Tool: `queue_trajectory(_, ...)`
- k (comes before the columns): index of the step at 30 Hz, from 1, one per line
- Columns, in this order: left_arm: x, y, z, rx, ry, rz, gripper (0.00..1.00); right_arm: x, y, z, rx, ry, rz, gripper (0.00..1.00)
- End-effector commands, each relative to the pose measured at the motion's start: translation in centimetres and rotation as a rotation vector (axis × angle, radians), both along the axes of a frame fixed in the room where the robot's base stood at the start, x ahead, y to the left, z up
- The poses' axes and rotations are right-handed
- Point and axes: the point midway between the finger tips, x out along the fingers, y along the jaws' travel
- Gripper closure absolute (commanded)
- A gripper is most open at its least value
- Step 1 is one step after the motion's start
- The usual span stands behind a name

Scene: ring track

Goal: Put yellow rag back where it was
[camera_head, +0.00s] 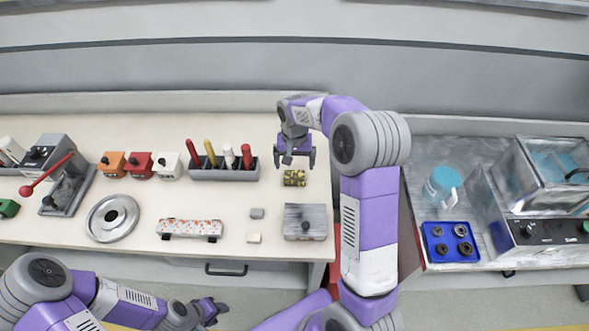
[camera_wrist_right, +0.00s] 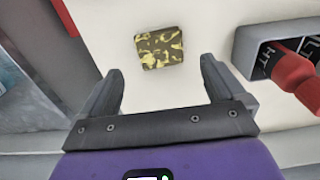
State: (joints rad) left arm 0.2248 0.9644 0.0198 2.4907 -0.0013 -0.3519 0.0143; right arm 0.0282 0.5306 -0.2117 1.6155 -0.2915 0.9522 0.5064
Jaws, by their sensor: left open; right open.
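The yellow rag (camera_head: 294,178) is a small folded square with a dark and yellow pattern. It lies on the cream worktop near its right end, and it also shows in the right wrist view (camera_wrist_right: 159,47). My right gripper (camera_head: 294,163) is open just behind and above the rag, apart from it. In the right wrist view the open fingers (camera_wrist_right: 158,80) are empty, with the rag beyond their tips. My left gripper (camera_head: 218,308) is open and empty, low in front of the worktop.
A grey holder (camera_head: 222,173) with several red, yellow and white handled tools stands left of the rag. A grey metal block (camera_head: 305,221) sits in front of it. A metal disc (camera_head: 112,218) and a spotted bar (camera_head: 190,229) lie further left. A blue tray (camera_head: 450,242) is on the right bench.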

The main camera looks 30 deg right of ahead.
Motion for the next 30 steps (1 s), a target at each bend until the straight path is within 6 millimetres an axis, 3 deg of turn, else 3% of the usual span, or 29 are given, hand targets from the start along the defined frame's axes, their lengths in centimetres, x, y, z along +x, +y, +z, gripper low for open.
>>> queue_trajectory(3, 0.0, 0.0, 0.6, 0.0, 0.0, 0.0, 0.57, 0.1, 0.0, 2.7, -0.001, -0.003, 0.001, 0.03)
queue_trajectory(9, 0.0, 0.0, 1.0, 0.0, 0.0, 0.0, 0.57, 0.0, 0.0, 5.1, -0.001, -0.001, 0.001, 0.03)
queue_trajectory(30, 0.0, 0.0, 1.1, 0.0, 0.0, 0.0, 0.57, 0.0, 0.0, 5.5, 0.001, 0.001, 0.0, 0.03)
